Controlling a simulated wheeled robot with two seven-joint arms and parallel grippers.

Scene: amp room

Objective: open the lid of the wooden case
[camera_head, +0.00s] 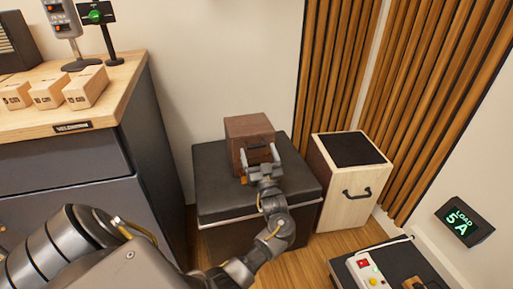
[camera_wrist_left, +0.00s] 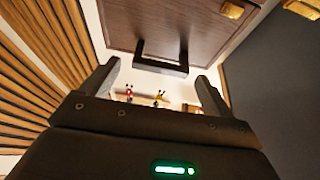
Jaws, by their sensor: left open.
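The wooden case (camera_head: 247,128) is a small brown box with a closed lid, sitting on a black padded box (camera_head: 213,178). Its dark handle (camera_head: 257,147) is on the side facing me. My left gripper (camera_head: 260,155) is open in front of that side and hides part of it. In the left wrist view the case's brown face (camera_wrist_left: 225,30) fills the top, with brass-coloured latches (camera_wrist_left: 232,10) at its upper edge. The dark handle (camera_wrist_left: 161,67) shows between the two open fingers; I cannot tell whether they touch it. My right gripper is not in view.
A pale wooden cabinet (camera_head: 337,195) with a dark top stands close on the right. A grey cabinet (camera_head: 70,165) with cardboard boxes (camera_head: 49,91) on its wooden top stands left. A power strip (camera_head: 368,271) lies at lower right. Wood slats line the wall behind.

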